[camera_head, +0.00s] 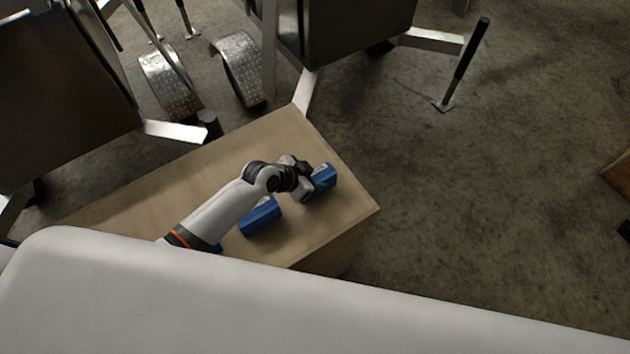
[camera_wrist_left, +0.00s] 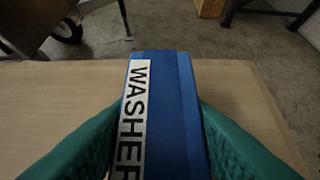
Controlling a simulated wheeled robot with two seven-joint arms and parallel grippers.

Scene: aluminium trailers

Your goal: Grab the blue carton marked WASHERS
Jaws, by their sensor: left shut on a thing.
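The blue carton marked WASHERS (camera_wrist_left: 172,110) stands between the two green finger pads of my left gripper (camera_wrist_left: 158,140) in the left wrist view. The pads press against its sides, and the lower end of its white label is cut off by the picture edge. In the head view the same carton (camera_head: 324,177) is near the right end of the wooden table (camera_head: 345,205), with my left gripper (camera_head: 311,185) on it. I cannot tell whether the carton touches the tabletop. My right gripper is not in view.
A second blue carton (camera_head: 260,216) lies on the table to the left, beside my left arm. Part of another blue thing shows under the arm. Trailers with metal fenders (camera_head: 240,70) stand behind the table. The concrete floor to the right is mostly clear.

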